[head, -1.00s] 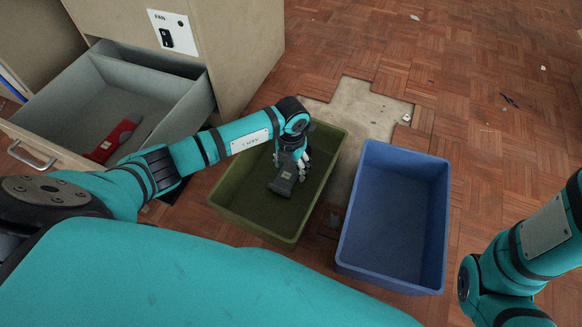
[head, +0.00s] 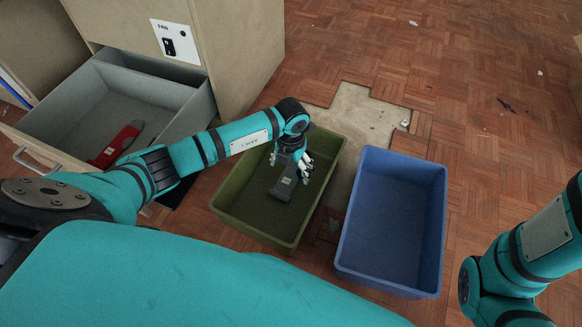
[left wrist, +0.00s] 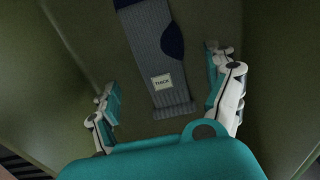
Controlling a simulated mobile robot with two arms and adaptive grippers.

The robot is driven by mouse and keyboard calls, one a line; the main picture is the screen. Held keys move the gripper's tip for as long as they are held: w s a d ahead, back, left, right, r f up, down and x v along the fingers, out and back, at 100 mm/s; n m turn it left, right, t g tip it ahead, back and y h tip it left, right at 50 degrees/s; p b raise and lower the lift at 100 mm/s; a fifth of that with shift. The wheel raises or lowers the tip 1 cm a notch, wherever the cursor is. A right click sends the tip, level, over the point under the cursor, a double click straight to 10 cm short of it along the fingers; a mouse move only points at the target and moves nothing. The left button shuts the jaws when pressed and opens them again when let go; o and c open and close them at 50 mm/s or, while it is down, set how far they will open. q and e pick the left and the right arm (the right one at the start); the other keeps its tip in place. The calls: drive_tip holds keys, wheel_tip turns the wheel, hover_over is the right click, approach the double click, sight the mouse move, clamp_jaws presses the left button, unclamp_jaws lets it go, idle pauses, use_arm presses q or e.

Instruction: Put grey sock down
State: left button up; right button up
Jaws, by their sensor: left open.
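The grey sock (head: 284,187) has a dark heel patch and a pale label. It lies inside the green bin (head: 333,180), and its cuff end points toward me. In the left wrist view the sock (left wrist: 152,50) lies between the two fingers, with clear gaps on both sides. My left gripper (head: 299,166) is open over the sock inside the green bin and does not grip it. It also shows in the left wrist view (left wrist: 166,86). The far toe end of the sock is cut off there. My right gripper is out of view; only its arm shows at right.
An empty blue bin (head: 392,210) stands to the right of the green bin. At left, an open grey drawer (head: 75,85) holds a red sock (head: 116,146). Bare concrete (head: 365,110) shows in the parquet floor beyond the bins.

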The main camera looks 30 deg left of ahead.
sight(291, 175)
use_arm(q)
wheel_tip(291, 175, up, 10)
drive_tip(key=p, duration=0.6)
drive_tip(key=shift+p, duration=0.35)
